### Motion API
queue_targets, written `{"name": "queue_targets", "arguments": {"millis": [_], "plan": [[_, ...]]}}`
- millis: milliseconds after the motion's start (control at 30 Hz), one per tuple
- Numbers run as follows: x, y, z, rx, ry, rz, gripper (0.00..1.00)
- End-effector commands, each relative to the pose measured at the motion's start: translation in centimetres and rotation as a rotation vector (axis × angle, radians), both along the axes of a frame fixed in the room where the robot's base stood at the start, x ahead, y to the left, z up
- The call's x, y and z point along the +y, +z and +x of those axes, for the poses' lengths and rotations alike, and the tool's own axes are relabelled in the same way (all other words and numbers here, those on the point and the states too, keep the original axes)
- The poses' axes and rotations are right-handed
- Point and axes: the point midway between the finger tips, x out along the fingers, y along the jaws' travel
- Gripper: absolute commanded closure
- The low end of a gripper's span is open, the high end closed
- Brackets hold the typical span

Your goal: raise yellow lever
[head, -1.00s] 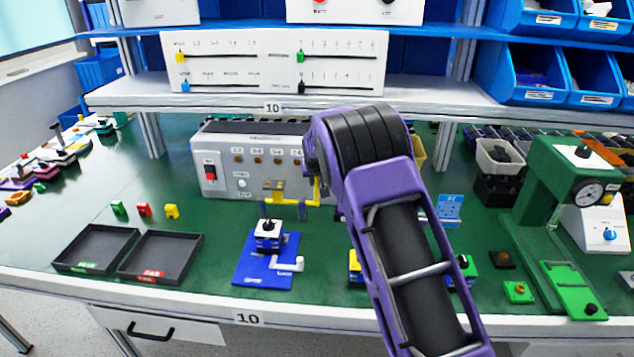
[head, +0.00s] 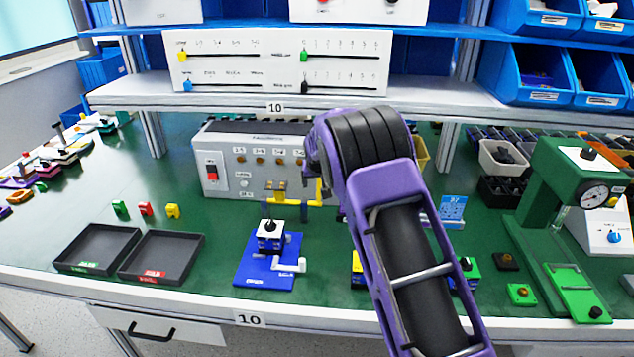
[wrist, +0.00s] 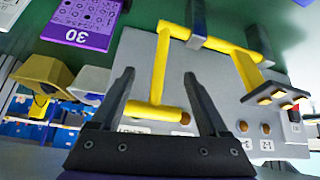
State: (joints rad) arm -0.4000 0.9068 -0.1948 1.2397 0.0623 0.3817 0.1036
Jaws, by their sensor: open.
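The yellow lever (head: 319,192) stands at the front of the grey panel box, its upper part close to my arm's end in the head view. In the wrist view the yellow lever (wrist: 160,65) is a bent bar running from a shaft held in grey brackets to a crosswise yellow grip. My gripper (wrist: 158,75) is open, with one dark finger on each side of the lever's arm. The grip lies crosswise between the fingers, near the palm. I cannot tell whether either finger touches it. My gripper's fingers are mostly hidden behind my arm in the head view.
The grey panel box (head: 222,165) has a red switch and several knobs. A blue fixture (head: 265,272) stands in front of it. Two dark trays (head: 160,257) lie at left. A green press (head: 560,185) stands at right. A shelf (head: 220,97) hangs above the bench.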

Motion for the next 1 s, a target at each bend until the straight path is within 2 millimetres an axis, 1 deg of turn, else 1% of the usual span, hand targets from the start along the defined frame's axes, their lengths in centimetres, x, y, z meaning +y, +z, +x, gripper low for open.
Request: {"name": "queue_targets", "arguments": {"millis": [33,300,367,467,567,1000], "plan": [[-0.8,1.6,1.0,-0.034,-0.007,-0.002,0.0],[-0.4,1.2,0.5,-0.022,-0.004,0.0,0.0],[-0.4,1.4,0.3,-0.021,-0.004,0.001,0.0],[-0.5,2.4,-0.4,-0.022,-0.004,0.001,0.0],[-0.5,3.8,-1.5,-0.022,-0.004,0.002,0.0],[-1.4,11.8,-7.3,-0.028,-0.005,0.001,0.0]]}}
